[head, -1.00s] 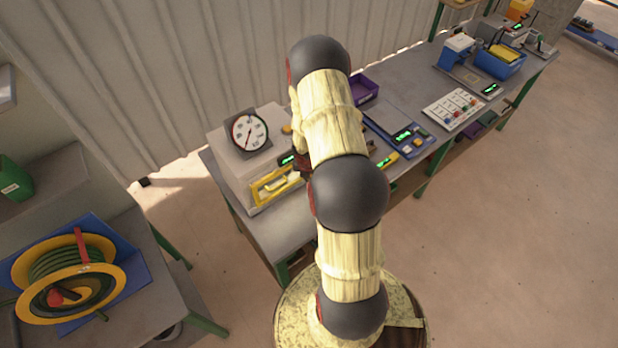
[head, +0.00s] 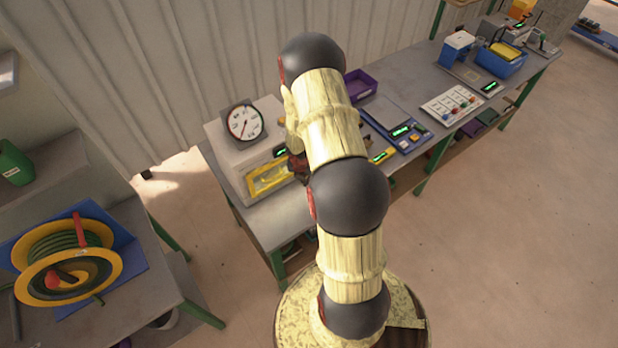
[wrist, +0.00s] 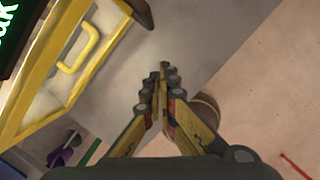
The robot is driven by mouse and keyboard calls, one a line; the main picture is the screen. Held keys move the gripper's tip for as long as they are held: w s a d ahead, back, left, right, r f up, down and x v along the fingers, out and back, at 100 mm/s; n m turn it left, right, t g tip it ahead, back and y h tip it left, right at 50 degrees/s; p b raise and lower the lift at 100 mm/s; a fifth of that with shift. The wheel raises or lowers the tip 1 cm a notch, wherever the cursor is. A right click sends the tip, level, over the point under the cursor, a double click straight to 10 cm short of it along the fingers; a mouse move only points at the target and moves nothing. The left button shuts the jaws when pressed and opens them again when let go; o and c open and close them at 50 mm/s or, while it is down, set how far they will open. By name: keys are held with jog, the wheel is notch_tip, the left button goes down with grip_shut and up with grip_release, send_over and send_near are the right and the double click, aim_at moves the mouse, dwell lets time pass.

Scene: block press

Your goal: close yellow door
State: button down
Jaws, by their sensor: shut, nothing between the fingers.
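The yellow door (head: 253,190) is a yellow-framed panel at the front of the pale press housing (head: 231,158), left of my arm in the head view. In the wrist view the yellow frame (wrist: 50,119) and its yellow handle (wrist: 77,53) show at upper left. The door looks close to the housing front, but I cannot tell whether it is fully shut. My gripper (wrist: 162,72) is shut and empty, with its fingertips to the right of the door and apart from the handle. In the head view my arm largely hides it.
A round dial (head: 245,123) stands on the housing. Right along the grey bench are a purple bin (head: 360,84), a blue device with a display (head: 402,132), and a blue bin (head: 500,60). A hose reel (head: 68,262) sits on a separate table at left. The floor at right is clear.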

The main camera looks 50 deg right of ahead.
jog(key=p+v, duration=0.2)
jog(key=v, duration=0.7)
jog(key=shift+d+r+p, duration=0.25)
jog(key=shift+r+p, duration=0.05)
jog(key=shift+p, duration=0.1)
